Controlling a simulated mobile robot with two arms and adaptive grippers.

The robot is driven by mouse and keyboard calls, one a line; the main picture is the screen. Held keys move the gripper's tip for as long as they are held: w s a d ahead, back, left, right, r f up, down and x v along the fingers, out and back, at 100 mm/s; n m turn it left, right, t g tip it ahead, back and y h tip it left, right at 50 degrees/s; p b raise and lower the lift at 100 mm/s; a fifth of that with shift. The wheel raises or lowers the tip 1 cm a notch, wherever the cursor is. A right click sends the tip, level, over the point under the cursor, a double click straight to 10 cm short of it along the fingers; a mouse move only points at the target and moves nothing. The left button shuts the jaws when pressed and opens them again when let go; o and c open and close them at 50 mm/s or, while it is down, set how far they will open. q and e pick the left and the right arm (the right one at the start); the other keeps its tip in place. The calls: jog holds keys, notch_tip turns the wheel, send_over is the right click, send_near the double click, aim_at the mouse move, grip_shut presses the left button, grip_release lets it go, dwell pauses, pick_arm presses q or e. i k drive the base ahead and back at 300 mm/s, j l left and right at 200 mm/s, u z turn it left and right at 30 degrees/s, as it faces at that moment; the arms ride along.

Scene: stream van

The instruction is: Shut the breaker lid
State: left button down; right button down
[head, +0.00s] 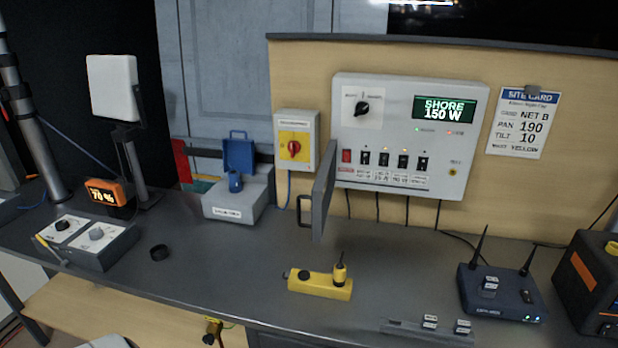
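The breaker lid (324,190) is a grey flat panel standing open. It sticks out toward me from the lower left part of the light grey power panel (398,105), seen nearly edge-on. A dark handle (301,211) is on its left face. With the lid open, a row of black breaker switches (384,159) and a red switch (346,156) show uncovered. The panel's display (444,109) reads SHORE 150 W. Neither of my grippers can be seen in the head view.
A yellow handheld device (320,284) lies on the dark counter below the lid. A router (502,292) is at right. Counter space below the panel is mostly clear.

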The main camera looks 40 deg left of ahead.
aim_at(319, 210)
jog(key=k+j+u, duration=0.15)
jog(key=j, duration=0.35)
jog(key=k+j+u, duration=0.1)
jog(key=j, duration=0.45)
jog(key=k+j+u, duration=0.15)
jog(key=j, duration=0.4)
jog(key=i, duration=0.05)
